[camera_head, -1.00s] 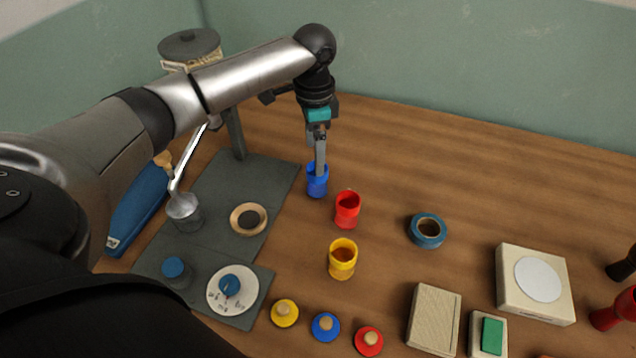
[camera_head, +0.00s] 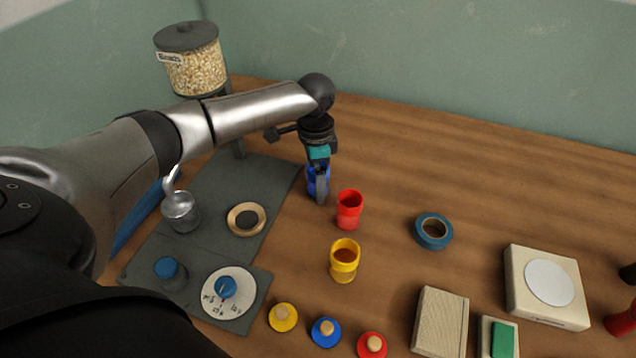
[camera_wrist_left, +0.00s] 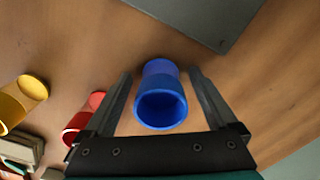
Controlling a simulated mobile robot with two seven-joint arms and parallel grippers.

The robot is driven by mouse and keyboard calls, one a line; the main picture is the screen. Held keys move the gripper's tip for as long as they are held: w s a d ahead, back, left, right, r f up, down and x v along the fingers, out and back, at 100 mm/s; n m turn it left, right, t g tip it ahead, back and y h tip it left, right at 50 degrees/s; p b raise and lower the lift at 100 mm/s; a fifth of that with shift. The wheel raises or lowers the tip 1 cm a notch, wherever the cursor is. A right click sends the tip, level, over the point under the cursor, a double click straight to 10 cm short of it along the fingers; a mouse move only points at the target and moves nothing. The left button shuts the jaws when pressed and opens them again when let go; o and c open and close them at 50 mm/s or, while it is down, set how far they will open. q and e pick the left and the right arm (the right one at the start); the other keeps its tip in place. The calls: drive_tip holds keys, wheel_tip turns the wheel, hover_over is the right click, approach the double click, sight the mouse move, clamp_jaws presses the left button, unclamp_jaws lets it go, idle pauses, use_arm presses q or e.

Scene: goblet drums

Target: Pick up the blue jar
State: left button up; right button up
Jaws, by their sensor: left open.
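The blue jar (camera_head: 312,186) stands upright on the wooden table, right of the grey mat, partly hidden behind my left gripper (camera_head: 320,192). In the left wrist view the blue jar (camera_wrist_left: 161,96) lies between the two spread fingers of my left gripper (camera_wrist_left: 158,95), with its open mouth facing the camera. A gap shows on both sides of the jar. My left gripper is open and its fingers are lowered around the jar. My right gripper is not in view.
A red jar (camera_head: 349,210) and a yellow jar (camera_head: 344,261) stand close by, nearer the front. Blue tape (camera_head: 433,232) lies to the right. A grey mat (camera_head: 205,205) with a metal cup (camera_head: 180,212) is at left. The table's back right is clear.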

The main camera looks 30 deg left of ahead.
use_arm(q)
clamp_jaws()
idle(0.6)
drive_tip(key=shift+r, duration=0.15)
